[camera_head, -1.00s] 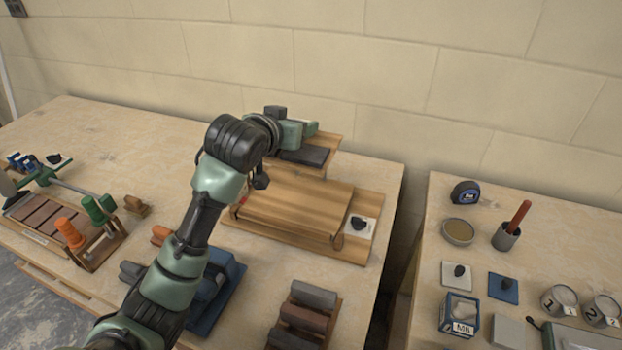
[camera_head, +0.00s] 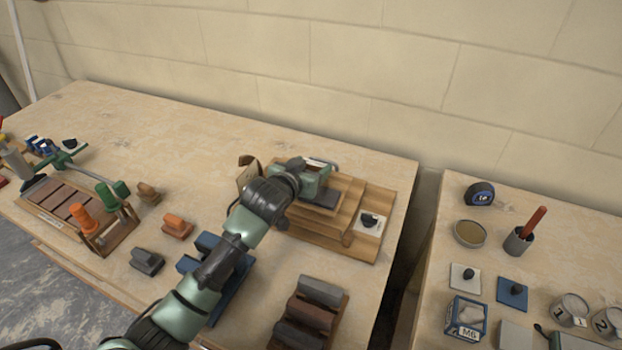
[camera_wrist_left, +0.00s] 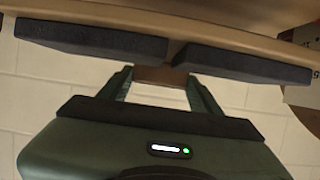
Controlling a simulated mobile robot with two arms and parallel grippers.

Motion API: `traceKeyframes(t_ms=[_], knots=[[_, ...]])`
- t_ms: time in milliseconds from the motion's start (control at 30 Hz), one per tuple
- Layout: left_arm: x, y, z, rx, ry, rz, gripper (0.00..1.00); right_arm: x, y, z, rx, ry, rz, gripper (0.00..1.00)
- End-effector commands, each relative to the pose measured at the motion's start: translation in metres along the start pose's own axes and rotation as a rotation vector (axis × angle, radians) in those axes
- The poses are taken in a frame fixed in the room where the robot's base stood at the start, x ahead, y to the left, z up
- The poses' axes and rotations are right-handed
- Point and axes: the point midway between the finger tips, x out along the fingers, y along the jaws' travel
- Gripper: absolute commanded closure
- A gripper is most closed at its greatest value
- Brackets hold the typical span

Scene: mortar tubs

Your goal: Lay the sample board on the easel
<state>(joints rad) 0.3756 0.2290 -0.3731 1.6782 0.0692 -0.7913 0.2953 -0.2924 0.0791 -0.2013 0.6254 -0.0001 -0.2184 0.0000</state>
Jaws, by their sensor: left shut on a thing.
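The sample board, a wooden plate with dark grey slabs on it, crosses the top of the left wrist view (camera_wrist_left: 190,20). My left gripper (camera_wrist_left: 160,85) is shut on a brown wooden tab at its edge. In the head view my left gripper (camera_head: 318,182) covers much of the board, with a dark slab showing beside it. The wooden easel (camera_head: 382,205) is below and around it, with a white card (camera_head: 369,223) on its right side. I cannot tell whether the board touches the easel. My right gripper is out of view.
A blue holder (camera_head: 235,280) and a rack of coloured blocks (camera_head: 312,312) stand in front of the easel. An orange float (camera_head: 177,226) and a grey block (camera_head: 146,261) lie to the left. A gap separates the right table, which holds tins and samples.

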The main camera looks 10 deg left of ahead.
Motion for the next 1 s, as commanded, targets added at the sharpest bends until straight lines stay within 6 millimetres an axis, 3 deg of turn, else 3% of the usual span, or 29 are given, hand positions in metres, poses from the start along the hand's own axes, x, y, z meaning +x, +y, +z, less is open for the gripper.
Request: traceKeyframes(t_ms=[300,667,700,767,800,1000], knots=[[0.015,0.001,0.036,0.001,0.002,0.001,1.00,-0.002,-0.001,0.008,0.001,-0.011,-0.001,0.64],[0.017,0.001,0.040,0.000,0.002,0.001,1.00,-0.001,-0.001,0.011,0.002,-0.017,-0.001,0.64],[0.017,0.001,0.042,0.000,-0.002,0.001,0.34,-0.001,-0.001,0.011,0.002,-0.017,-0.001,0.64],[0.017,0.001,0.042,0.000,-0.001,0.001,0.17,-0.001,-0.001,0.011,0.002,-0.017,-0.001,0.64],[0.017,0.000,0.042,0.000,-0.002,0.001,0.15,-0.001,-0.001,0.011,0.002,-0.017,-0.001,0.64],[0.017,0.000,0.042,0.000,-0.002,0.001,0.15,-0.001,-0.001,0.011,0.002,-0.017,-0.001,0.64]])
